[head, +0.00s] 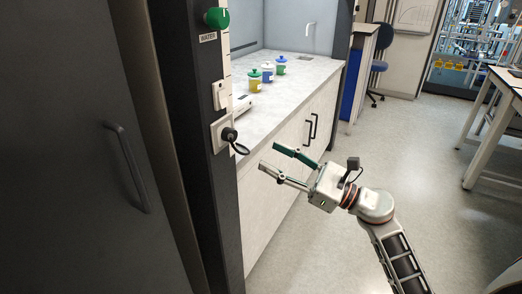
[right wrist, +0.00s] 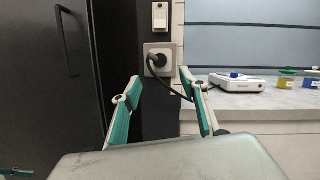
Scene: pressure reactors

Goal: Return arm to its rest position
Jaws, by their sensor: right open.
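My right gripper (head: 277,164) is open and empty in the head view, in the air in front of the pale cabinet under the counter. Its arm comes in from the bottom right. In the right wrist view its two teal-padded fingers (right wrist: 156,103) are spread apart, with nothing between them. Beyond them, a black plug (head: 229,134) sits in a wall socket (head: 218,137), and its dark cord hangs down. The plug also shows in the right wrist view (right wrist: 157,61), with the cord passing behind the right-hand finger.
The counter (head: 300,75) holds several coloured lidded cups (head: 254,82) and a white hotplate-like device (right wrist: 236,82). A dark cabinet door (head: 75,150) stands at left. A white bench (head: 490,120) and blue chair (head: 379,66) are at right. The floor (head: 420,170) between is clear.

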